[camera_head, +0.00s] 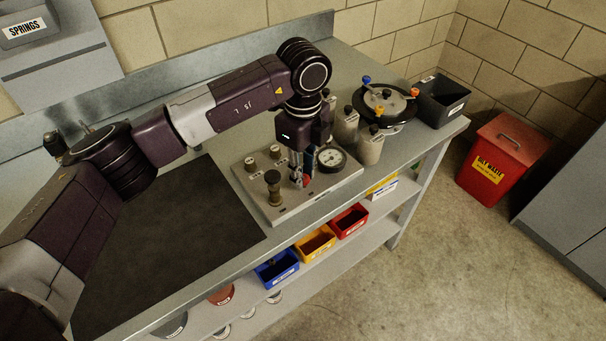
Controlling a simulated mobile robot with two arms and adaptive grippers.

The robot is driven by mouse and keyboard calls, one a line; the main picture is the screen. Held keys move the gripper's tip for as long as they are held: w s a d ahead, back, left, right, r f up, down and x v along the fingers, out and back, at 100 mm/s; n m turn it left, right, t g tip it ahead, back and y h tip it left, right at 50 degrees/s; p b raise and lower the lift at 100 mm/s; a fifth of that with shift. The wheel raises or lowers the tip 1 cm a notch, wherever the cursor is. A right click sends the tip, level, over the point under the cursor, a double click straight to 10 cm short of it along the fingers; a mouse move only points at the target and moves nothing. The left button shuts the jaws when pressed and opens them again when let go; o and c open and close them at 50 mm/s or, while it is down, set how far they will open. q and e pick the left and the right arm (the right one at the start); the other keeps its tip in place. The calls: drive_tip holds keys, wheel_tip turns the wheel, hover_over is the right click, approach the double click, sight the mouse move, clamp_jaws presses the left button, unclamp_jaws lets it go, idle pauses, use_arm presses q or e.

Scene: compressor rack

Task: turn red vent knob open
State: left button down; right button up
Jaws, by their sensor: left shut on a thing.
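The red vent knob (306,181) is small and sits on the light panel block (281,213) on the bench. Only part of it shows beside my fingers. My left gripper (299,178) reaches down from above with its fingers at the knob, shut on it. The exact contact and the knob's turn angle are too small to tell. A round pressure gauge (331,159) stands just right of the fingers. My right gripper is not in view.
A brass-coloured fitting (273,187) stands left of the fingers on the panel. Pale cylinders (369,146) and a round black device with coloured knobs (386,101) stand to the right. A dark mat (180,245) lies clear on the left. Coloured bins (314,244) sit below.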

use_arm(q)
drive_tip(key=shift+r+n+b, duration=0.1)
drive_tip(key=shift+n+b, duration=0.25)
drive_tip(key=shift+n, duration=1.25)
drive_tip(key=c, duration=1.7)
unclamp_jaws()
wheel_tip(320, 180, up, 12)
